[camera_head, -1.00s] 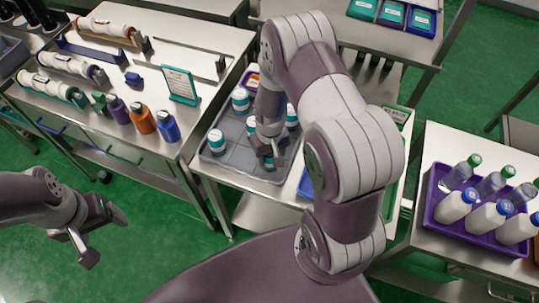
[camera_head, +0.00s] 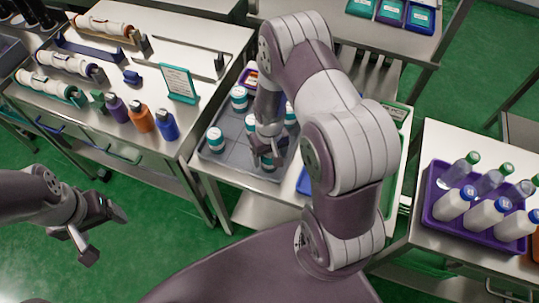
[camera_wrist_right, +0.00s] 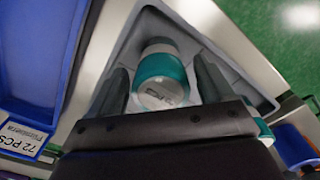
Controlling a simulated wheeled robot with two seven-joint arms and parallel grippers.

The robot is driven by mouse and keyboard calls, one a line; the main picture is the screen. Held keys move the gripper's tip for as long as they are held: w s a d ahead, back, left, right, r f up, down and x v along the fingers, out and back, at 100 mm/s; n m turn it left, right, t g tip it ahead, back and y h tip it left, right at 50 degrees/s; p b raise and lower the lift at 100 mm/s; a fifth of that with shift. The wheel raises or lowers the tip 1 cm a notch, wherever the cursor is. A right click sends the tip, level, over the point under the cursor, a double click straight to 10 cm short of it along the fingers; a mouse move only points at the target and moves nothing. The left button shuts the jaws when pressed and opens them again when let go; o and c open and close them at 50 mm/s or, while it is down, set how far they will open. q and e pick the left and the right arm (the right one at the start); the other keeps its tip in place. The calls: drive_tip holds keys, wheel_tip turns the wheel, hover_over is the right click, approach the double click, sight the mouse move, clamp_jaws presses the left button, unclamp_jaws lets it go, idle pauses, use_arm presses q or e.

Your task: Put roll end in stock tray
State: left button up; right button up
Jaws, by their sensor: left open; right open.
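White label rolls with coloured ends lie on the left bench in the head view: one at the back (camera_head: 103,26), one in the middle (camera_head: 66,63), one at the front (camera_head: 47,87). I cannot tell which piece is the roll end. A grey tray (camera_head: 213,160) holds several white-and-teal jars. My right gripper (camera_head: 265,158) is low over it; the wrist view shows its open fingers (camera_wrist_right: 162,92) on either side of a jar (camera_wrist_right: 160,78); contact is unclear. My left gripper (camera_head: 103,234) is open and empty above the floor.
A sign (camera_head: 180,84) and purple, orange and blue bottles (camera_head: 167,126) stand on the left bench. A blue bin (camera_wrist_right: 35,60) lies beside the grey tray. A purple crate of bottles (camera_head: 432,208) stands on the right bench. My right arm hides part of the middle table.

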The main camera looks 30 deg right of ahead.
wheel_tip(320, 180, up, 12)
drive_tip(key=shift+s+a+f+b, duration=0.15)
drive_tip(key=shift+f+b, duration=0.1)
drive_tip(key=shift+b, duration=0.4)
drive_tip(key=s+a+r+n+t, duration=0.1)
drive_tip(key=s+a+r, duration=0.3)
drive_tip(key=s+r, duration=0.2)
drive_tip(key=shift+s+a, duration=0.4)
drive_tip(key=shift+s, duration=0.35)
drive_tip(key=shift+r, duration=0.15)
